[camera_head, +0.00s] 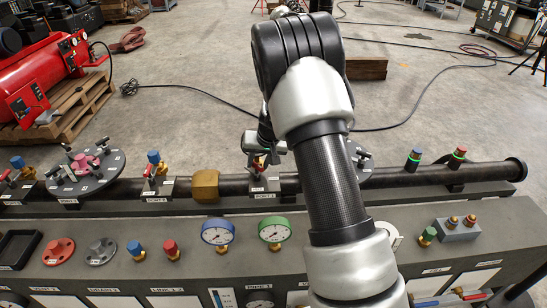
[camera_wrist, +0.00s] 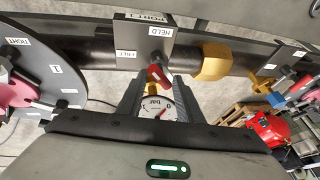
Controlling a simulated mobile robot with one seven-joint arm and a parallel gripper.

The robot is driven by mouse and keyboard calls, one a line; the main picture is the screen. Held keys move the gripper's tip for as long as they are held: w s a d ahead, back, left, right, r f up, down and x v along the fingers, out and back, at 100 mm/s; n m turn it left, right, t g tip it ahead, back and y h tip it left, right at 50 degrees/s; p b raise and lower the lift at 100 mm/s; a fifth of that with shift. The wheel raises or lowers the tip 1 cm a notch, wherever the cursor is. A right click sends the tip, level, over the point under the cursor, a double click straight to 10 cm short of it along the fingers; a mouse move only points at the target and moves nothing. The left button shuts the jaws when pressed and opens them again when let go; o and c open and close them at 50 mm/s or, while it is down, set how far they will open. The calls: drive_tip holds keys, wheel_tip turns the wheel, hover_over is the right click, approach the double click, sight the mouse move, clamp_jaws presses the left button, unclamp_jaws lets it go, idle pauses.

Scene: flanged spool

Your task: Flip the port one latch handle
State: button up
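The port one latch has a red handle (camera_wrist: 157,76) on a grey plate (camera_wrist: 138,42) under the PORT 1 label in the wrist view. The plate carries a HELD label (camera_wrist: 161,31) and another label at its other end; the handle is near the HELD side. My gripper (camera_wrist: 157,84) is open, its dark fingers on either side of the handle's near end. I cannot tell whether they touch it. In the head view the port one mount (camera_head: 264,186) is on the dark pipe, and my arm partly hides the gripper and handle.
A brass block (camera_head: 205,186) is on the pipe (camera_head: 400,177) left of port one; another latch mount (camera_head: 157,187) is beyond it. A round plate with clamps (camera_head: 85,172) stands farther left. Gauges (camera_head: 217,231) and knobs fill the front panel. A white dial (camera_wrist: 157,108) shows between my fingers.

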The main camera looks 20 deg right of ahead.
drive_tip(key=shift+s+a+r+m, duration=0.15)
drive_tip(key=shift+r+m, duration=0.15)
drive_tip(key=shift+r, duration=0.15)
drive_tip(key=v, duration=1.7)
drive_tip(key=s+a+n+b, duration=0.1)
drive_tip(key=s+b, duration=0.4)
drive_tip(key=s, duration=0.4)
drive_tip(key=s+a+b, duration=0.2)
drive_tip(key=s+b, duration=0.3)
drive_tip(key=s, duration=0.4)
drive_tip(key=shift+a+r+n, duration=0.25)
drive_tip(key=shift+r+n, duration=0.15)
drive_tip(key=shift+r, duration=0.05)
